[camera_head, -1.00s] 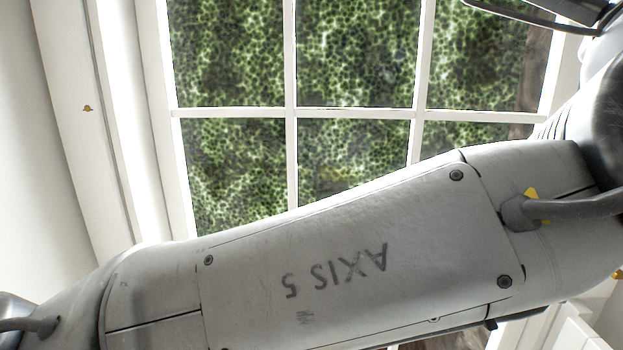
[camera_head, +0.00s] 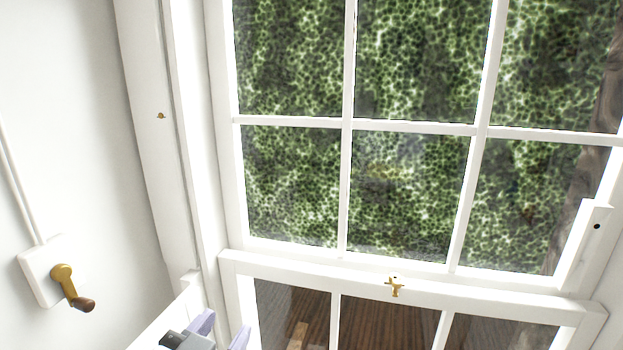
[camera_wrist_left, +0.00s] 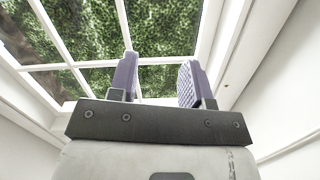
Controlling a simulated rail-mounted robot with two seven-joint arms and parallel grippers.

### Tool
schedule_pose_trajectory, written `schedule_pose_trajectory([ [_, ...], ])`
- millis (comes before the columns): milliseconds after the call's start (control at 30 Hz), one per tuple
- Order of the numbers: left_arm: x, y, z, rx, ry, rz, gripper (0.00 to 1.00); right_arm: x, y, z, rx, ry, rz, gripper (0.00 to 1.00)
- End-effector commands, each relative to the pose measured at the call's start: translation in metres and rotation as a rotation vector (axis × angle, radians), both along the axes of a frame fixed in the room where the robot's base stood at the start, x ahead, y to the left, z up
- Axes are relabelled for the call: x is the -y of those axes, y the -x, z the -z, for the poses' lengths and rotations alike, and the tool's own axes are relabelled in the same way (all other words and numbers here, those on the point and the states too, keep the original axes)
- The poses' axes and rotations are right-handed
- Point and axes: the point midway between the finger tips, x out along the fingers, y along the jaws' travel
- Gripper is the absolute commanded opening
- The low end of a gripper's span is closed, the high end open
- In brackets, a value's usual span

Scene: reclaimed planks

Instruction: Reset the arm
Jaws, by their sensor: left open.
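My left gripper (camera_head: 222,334) shows at the bottom edge of the head view, left of centre, with its purple finger pads apart. In the left wrist view my left gripper (camera_wrist_left: 160,82) is open and empty, its two purple pads pointing up toward the window. Nothing is between the pads. The rest of my left arm is out of the head view. My right gripper is in neither view.
A white sash window (camera_head: 348,190) with green foliage behind it fills the head view. A brass latch (camera_head: 396,286) sits on its middle rail. A brass crank handle (camera_head: 66,284) on a white plate (camera_head: 38,277) is on the left wall.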

Motion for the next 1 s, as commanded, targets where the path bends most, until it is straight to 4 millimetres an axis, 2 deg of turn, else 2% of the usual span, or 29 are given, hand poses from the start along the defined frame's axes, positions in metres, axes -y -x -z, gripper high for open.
schedule_pose_trajectory([
  [33, -0.012, 0.003, 0.027, -0.059, 0.012, -0.020, 0.45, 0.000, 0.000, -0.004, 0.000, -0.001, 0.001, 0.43],
  [167, -0.041, 0.016, 0.092, -0.200, 0.032, -0.077, 0.45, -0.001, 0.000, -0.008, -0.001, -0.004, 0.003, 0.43],
  [367, -0.076, 0.052, 0.197, -0.450, 0.025, -0.157, 0.45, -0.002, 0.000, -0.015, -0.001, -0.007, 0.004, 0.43],
  [500, -0.093, 0.094, 0.267, -0.641, 0.000, -0.198, 0.45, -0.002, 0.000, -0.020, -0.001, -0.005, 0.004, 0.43],
  [600, -0.100, 0.131, 0.310, -0.772, -0.023, -0.212, 0.45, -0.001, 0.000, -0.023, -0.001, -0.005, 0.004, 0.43],
  [700, -0.101, 0.170, 0.344, -0.889, -0.044, -0.214, 0.45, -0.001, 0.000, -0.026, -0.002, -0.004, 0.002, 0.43],
  [800, -0.103, 0.206, 0.370, -0.989, -0.060, -0.213, 0.45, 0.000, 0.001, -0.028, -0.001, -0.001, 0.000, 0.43],
  [900, -0.103, 0.235, 0.386, -1.064, -0.071, -0.212, 0.45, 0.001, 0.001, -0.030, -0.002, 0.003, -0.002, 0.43],
  [1000, -0.103, 0.256, 0.397, -1.116, -0.076, -0.210, 0.45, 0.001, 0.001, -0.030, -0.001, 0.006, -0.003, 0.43],
])
